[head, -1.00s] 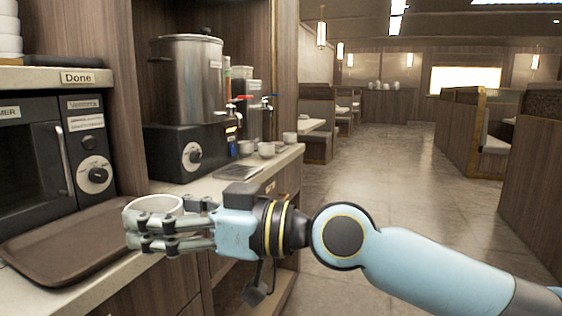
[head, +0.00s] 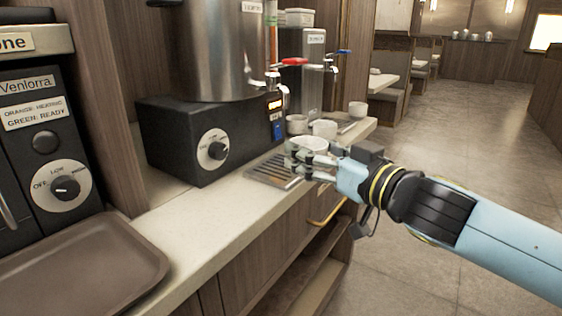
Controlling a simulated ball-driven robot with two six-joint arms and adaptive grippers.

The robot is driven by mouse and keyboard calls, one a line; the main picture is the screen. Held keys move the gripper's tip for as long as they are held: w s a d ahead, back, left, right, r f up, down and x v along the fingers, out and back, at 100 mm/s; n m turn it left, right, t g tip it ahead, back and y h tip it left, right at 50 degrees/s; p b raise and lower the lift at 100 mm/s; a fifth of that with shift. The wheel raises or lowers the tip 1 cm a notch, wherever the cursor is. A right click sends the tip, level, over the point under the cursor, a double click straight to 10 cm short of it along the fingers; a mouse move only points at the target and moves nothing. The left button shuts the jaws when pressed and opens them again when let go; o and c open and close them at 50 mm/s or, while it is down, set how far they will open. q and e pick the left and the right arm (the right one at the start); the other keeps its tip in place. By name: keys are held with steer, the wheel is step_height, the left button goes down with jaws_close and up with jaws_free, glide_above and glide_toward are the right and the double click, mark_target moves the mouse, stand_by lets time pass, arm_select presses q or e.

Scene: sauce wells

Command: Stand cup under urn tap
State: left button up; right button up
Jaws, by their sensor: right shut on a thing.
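My right gripper (head: 304,161) is shut on a white cup (head: 308,143) and holds it roughly upright near the counter's front edge. The fingers hide part of the cup's side. The large steel urn (head: 222,45) stands on a black heater base (head: 200,145) behind and left of the cup. A slotted drip tray (head: 262,176) lies on the counter at the gripper's left. Whether the cup touches the tray I cannot tell. My left gripper is out of view.
A second steel dispenser (head: 308,75) with a blue-lever tap (head: 343,52) stands further right. Several white cups (head: 324,128) stand on the counter behind my gripper. A brown tray (head: 90,265) lies at the near left. The counter (head: 190,235) between is bare.

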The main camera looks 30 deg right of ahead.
steer(key=d+r+m+h+p, duration=0.2)
steer(key=d+r+h, duration=0.25)
steer(key=d, duration=0.25)
glide_above(287, 172)
steer(key=shift+m+y, duration=0.25)
steer(key=shift+m, duration=0.05)
steer(key=f, duration=0.5)
steer(key=shift+s+d+f+p, duration=0.1)
steer(key=shift+d+f+p, duration=0.1)
steer(key=shift+f+p, duration=0.1)
steer(key=shift+w+a+f, duration=0.1)
steer(key=shift+w+f, duration=0.1)
step_height(287, 172, down, 4)
steer(key=b, duration=0.2)
steer(key=shift+b, duration=0.35)
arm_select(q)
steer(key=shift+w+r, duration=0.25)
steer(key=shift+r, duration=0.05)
arm_select(e)
steer(key=shift+r, duration=0.1)
steer(key=o, duration=1.3)
